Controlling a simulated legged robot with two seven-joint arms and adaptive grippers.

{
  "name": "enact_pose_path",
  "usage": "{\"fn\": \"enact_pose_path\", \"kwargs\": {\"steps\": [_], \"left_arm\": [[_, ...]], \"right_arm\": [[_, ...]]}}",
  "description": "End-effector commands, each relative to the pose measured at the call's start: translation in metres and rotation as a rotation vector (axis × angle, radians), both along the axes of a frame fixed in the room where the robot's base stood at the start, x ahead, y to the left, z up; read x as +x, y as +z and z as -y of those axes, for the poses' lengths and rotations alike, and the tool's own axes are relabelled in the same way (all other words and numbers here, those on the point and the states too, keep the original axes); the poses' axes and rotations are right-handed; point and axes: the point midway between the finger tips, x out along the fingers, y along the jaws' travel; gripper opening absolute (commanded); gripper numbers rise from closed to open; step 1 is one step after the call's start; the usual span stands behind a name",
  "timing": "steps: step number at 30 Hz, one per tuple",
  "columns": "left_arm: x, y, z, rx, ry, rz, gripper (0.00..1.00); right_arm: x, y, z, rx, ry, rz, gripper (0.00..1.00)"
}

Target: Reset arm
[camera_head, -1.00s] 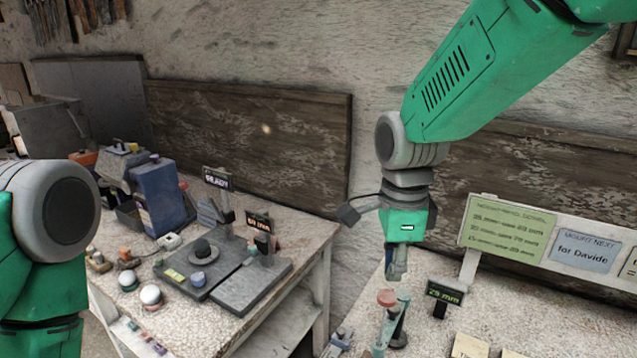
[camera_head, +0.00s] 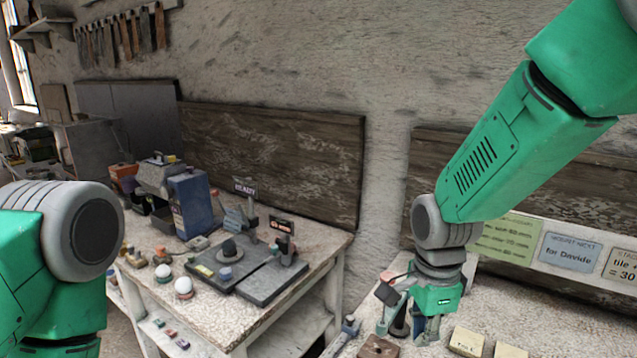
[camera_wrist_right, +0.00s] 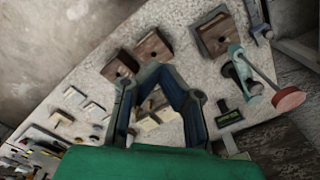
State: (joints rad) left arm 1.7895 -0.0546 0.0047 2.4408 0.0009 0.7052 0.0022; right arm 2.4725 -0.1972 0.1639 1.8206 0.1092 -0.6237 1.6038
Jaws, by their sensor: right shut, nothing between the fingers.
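My right arm comes in from the upper right in the head view, and its green gripper (camera_head: 428,336) points down over the right-hand bench. Its fingers are shut and empty. In the right wrist view the fingers (camera_wrist_right: 163,72) meet at their tips, with wooden blocks and the speckled bench top beyond. My left arm shows at the left edge of the head view, but its gripper is out of frame. Two white plaster spheres (camera_head: 164,273) (camera_head: 183,287) rest on small holders at the front of the left-hand bench.
The left-hand bench (camera_head: 225,326) carries a dark device (camera_head: 272,284) and a blue box (camera_head: 190,204). A stand with a red disc (camera_wrist_right: 288,99) is close to the right gripper. Light blocks (camera_head: 468,341) lie on the right-hand bench. A sign board (camera_head: 570,252) stands behind it.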

Motion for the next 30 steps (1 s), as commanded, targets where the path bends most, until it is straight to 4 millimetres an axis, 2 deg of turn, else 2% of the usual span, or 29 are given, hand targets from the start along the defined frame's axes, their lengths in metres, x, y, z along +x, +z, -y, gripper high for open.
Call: {"fn": "enact_pose_path", "kwargs": {"steps": [8, 11, 12, 16, 18, 21, 27, 30], "left_arm": [[0.000, 0.000, 0.000, 0.000, 0.000, 0.000, 0.00], [0.000, 0.000, 0.000, 0.000, 0.000, -0.001, 0.00], [0.000, 0.000, 0.000, 0.000, 0.000, -0.001, 0.00], [0.000, 0.000, 0.000, 0.000, 0.000, -0.001, 0.00], [0.000, 0.000, 0.000, 0.000, 0.000, 0.000, 0.00], [0.000, 0.000, 0.000, 0.000, 0.000, 0.000, 0.00], [0.000, 0.000, 0.000, 0.000, 0.000, 0.000, 0.00], [0.000, -0.028, 0.000, 0.000, 0.000, 0.001, 0.00]], "right_arm": [[-0.043, -0.090, 0.033, 0.013, 0.280, -0.001, 0.00], [-0.074, -0.135, 0.051, 0.017, 0.441, -0.003, 0.00], [-0.092, -0.155, 0.060, 0.018, 0.523, -0.005, 0.00], [-0.159, -0.208, 0.086, 0.020, 0.807, -0.002, 0.00], [-0.192, -0.225, 0.097, 0.017, 0.944, 0.002, 0.00], [-0.235, -0.239, 0.109, 0.013, 1.112, 0.003, 0.00], [-0.308, -0.248, 0.128, 0.007, 1.405, -0.002, 0.00], [-0.296, -0.276, 0.125, -0.009, 1.416, 0.015, 0.00]]}}
